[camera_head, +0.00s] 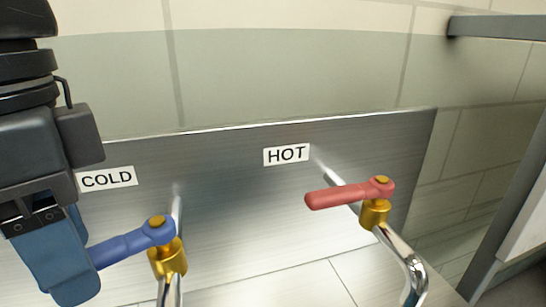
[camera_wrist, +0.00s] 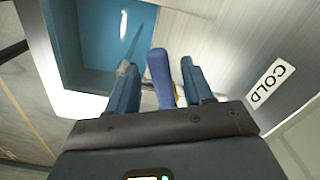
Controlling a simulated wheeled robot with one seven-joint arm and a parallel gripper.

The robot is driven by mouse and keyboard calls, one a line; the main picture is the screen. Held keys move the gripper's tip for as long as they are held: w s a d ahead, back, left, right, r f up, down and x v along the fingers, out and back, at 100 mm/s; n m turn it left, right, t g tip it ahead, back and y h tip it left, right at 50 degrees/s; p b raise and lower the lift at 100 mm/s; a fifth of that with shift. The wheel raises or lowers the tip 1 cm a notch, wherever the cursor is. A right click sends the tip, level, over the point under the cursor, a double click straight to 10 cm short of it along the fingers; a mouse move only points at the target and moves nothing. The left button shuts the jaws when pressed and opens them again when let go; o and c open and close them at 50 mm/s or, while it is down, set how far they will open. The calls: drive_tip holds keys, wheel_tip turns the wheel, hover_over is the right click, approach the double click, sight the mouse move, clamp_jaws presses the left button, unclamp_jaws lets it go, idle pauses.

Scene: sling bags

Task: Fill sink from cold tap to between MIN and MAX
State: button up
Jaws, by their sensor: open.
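The cold tap has a blue lever (camera_head: 130,243) on a brass valve (camera_head: 167,258), below the COLD label (camera_head: 107,178). My gripper (camera_head: 65,275) is at the lever's left end in the head view, and its near finger hides that end. In the wrist view, the blue lever (camera_wrist: 160,78) lies between the two spread fingers of my gripper (camera_wrist: 159,68). I cannot tell whether either finger touches it. The blue-walled sink (camera_wrist: 75,35) is beyond the fingers. A thin pale streak and a bright spot show in it; I cannot tell whether this is running water. MIN and MAX marks are not visible.
The hot tap's red lever (camera_head: 345,194) is to the right, below the HOT label (camera_head: 287,154). A steel backsplash (camera_head: 235,220) stands close behind both taps. A grey bar (camera_head: 495,27) juts out at the upper right.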

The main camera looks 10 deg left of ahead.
wheel_tip(320, 180, up, 8)
drive_tip(key=p, duration=0.3)
drive_tip(key=shift+f, duration=0.1)
idle(0.3)
